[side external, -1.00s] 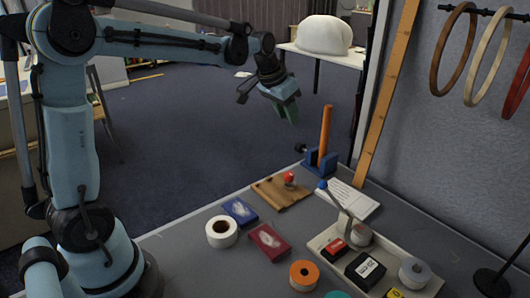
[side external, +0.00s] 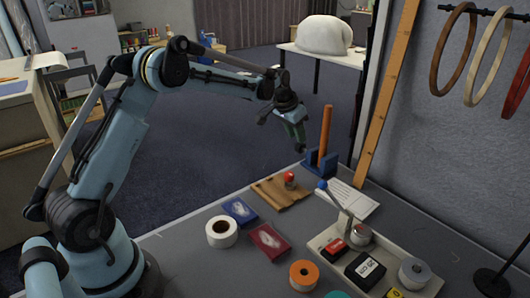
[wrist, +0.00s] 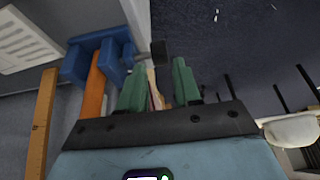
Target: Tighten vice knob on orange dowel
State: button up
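The blue vice (side external: 320,163) stands at the table's far edge and holds the orange dowel (side external: 326,130) upright. In the wrist view the vice (wrist: 95,55) and dowel (wrist: 95,95) are left of my fingers. The dark vice knob (wrist: 158,52) shows just beyond my fingertips, roughly in line with the gap between them. My gripper (side external: 298,141) points down beside the vice, on its left, close over the knob side. Its green fingers (wrist: 157,78) are apart with nothing held. In the side view the gripper mostly hides the knob; contact cannot be told.
A wooden board with a red-topped item (side external: 290,180) lies in front of the vice. A white sheet (side external: 348,200) and a tray (side external: 405,262) of tools are to the right. A tall wooden strip (side external: 385,90) leans at the wall behind. Tape rolls and boxes lie nearer.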

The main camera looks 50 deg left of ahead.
aim_at(300, 147)
jog(key=shift+x, duration=2.5)
grip_shut()
